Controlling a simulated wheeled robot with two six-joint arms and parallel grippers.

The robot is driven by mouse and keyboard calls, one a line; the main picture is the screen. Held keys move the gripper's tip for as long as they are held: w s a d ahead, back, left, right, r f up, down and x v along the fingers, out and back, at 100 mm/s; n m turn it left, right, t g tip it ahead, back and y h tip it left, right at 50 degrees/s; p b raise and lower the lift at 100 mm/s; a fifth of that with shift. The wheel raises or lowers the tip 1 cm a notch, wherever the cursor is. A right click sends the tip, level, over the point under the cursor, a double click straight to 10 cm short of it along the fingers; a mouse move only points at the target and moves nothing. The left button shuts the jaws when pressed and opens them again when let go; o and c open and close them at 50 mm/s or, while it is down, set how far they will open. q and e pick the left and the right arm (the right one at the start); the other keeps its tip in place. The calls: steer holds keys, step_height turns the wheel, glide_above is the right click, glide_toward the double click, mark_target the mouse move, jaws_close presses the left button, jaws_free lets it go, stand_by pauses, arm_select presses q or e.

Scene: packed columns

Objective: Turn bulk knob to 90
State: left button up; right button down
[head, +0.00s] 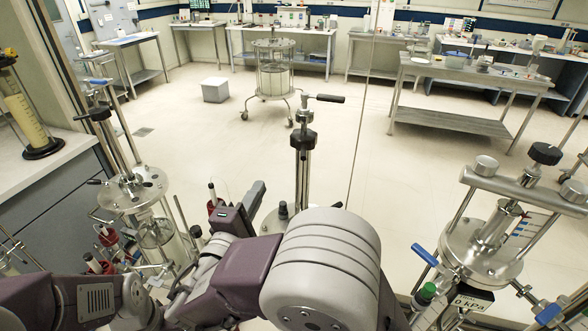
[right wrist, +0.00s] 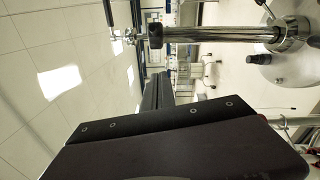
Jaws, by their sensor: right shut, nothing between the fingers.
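No knob label is readable, so I cannot tell which knob is the bulk knob. A black knob (head: 303,138) sits on the metal column at the centre; this column (right wrist: 220,33) also lies across the top of the right wrist view. Another black knob (head: 545,153) tops the right-hand column, and a black collar (head: 100,113) is on the left one. My right gripper (head: 258,190) is shut and empty, left of and below the centre knob, apart from it. Its dark fingers (right wrist: 158,90) fill the middle of the right wrist view. My left gripper is not visible.
The right column (head: 480,250) has blue-handled valves and a partly hidden kPa display (head: 468,299). Glass-and-metal apparatus (head: 150,215) stands at left. A wheeled vessel (head: 273,75), a white box (head: 215,90) and a steel bench (head: 455,75) stand beyond open floor.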

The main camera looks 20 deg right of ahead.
steer(key=p, duration=0.5)
glide_toward(304, 144)
steer(key=w, duration=0.4)
steer(key=shift+d+f, duration=0.4)
steer(key=shift+b, duration=0.35)
